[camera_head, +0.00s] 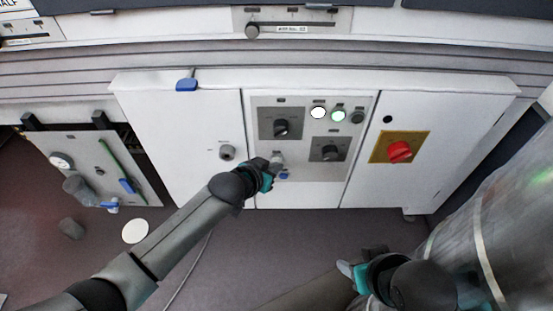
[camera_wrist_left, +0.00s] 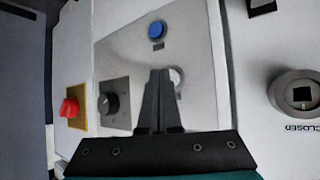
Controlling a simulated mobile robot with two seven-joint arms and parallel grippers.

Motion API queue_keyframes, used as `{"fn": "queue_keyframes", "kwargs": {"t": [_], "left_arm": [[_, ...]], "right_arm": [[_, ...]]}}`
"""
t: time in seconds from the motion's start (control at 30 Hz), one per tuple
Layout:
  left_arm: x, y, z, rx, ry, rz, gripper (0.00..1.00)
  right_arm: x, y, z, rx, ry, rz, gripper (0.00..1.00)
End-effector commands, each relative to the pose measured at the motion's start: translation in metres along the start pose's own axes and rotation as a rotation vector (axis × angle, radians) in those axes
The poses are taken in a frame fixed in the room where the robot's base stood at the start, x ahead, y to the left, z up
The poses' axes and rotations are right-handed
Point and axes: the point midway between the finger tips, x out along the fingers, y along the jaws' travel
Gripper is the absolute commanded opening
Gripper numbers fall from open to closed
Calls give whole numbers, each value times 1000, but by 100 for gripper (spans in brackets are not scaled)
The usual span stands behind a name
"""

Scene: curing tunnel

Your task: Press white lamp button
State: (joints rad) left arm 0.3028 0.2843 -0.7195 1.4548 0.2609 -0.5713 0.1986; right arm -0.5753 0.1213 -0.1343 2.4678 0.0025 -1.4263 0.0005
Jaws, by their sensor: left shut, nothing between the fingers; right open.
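A grey control panel (camera_head: 312,180) is set in the white cabinet front. In its lower left, a pale round button (camera_wrist_left: 177,76) sits near a blue button (camera_wrist_left: 156,29). In the head view the pale button is largely hidden by my left gripper (camera_head: 276,163); the blue button (camera_head: 284,175) shows just below it. A bright white lamp (camera_head: 318,112) glows at the panel's top, beside a lit green one (camera_head: 338,115). My left gripper (camera_wrist_left: 160,75) is shut and empty, its tips overlapping the pale button; contact cannot be told. My right gripper (camera_head: 348,268) is open, low and away from the panel.
Two black rotary knobs (camera_head: 282,127) (camera_head: 330,152) sit on the panel. A red switch on a yellow plate (camera_head: 400,151) is to the right. A keyed round fitting (camera_wrist_left: 298,94) marked CLOSED is at the wrist view's right. A wrapped translucent bulk (camera_head: 510,220) crowds the right side.

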Motion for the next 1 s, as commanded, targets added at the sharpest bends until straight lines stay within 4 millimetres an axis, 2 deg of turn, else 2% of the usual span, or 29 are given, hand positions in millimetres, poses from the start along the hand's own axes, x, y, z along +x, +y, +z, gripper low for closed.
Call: {"fn": "queue_keyframes", "kwargs": {"t": [1.0], "left_arm": [[4,-3,-4,0,1,0,0]], "right_arm": [[0,-1,-2,2,5,-2,50]]}}
